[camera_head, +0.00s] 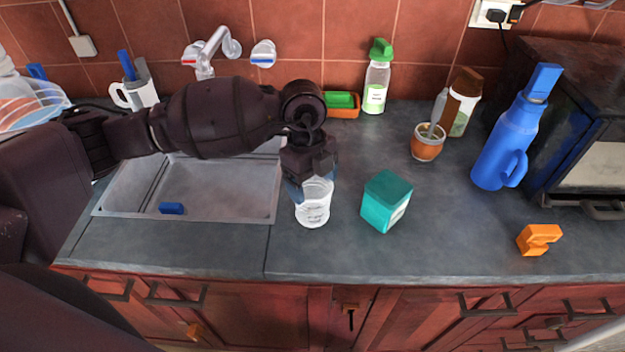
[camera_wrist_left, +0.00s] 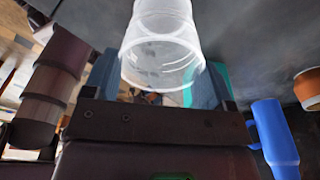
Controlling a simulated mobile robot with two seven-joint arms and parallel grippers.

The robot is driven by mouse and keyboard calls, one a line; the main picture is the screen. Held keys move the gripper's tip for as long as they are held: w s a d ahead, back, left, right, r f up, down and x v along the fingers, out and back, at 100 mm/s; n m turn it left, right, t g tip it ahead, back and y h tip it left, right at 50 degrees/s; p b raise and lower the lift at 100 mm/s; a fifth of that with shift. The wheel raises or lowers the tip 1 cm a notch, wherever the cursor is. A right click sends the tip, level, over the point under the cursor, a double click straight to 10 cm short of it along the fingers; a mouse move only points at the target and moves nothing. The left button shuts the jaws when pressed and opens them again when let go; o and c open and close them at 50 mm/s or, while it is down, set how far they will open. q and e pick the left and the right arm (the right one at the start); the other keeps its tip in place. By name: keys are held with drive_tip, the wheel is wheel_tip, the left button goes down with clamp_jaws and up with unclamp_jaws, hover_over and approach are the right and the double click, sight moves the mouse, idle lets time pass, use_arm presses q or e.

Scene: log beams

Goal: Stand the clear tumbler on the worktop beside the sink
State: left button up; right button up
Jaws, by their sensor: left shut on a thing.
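The clear tumbler (camera_head: 313,207) is upright at the right edge of the sink (camera_head: 215,190), over the grey worktop (camera_head: 330,254). My left gripper (camera_head: 309,184) comes down from above and is shut on the tumbler's upper part. In the left wrist view the tumbler (camera_wrist_left: 160,45) sits between the two blue-grey fingers of the left gripper (camera_wrist_left: 162,82). I cannot tell for sure whether its base touches the worktop. My right gripper is not in view.
A teal box (camera_head: 386,201) stands close to the right of the tumbler. A brown cup (camera_head: 427,142), a blue bottle (camera_head: 510,135) and an orange object (camera_head: 538,239) stand further right. A blue sponge (camera_head: 171,208) lies in the sink. The worktop in front is clear.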

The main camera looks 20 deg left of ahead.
use_arm(q)
drive_tip(key=shift+f, duration=0.1)
drive_tip(key=o, duration=0.9)
drive_tip(key=shift+c, duration=0.2)
wheel_tip(320, 180, up, 12)
drive_tip(key=a, duration=0.1)
drive_tip(key=shift+w+a, duration=0.25)
drive_tip(key=shift+w, duration=0.2)
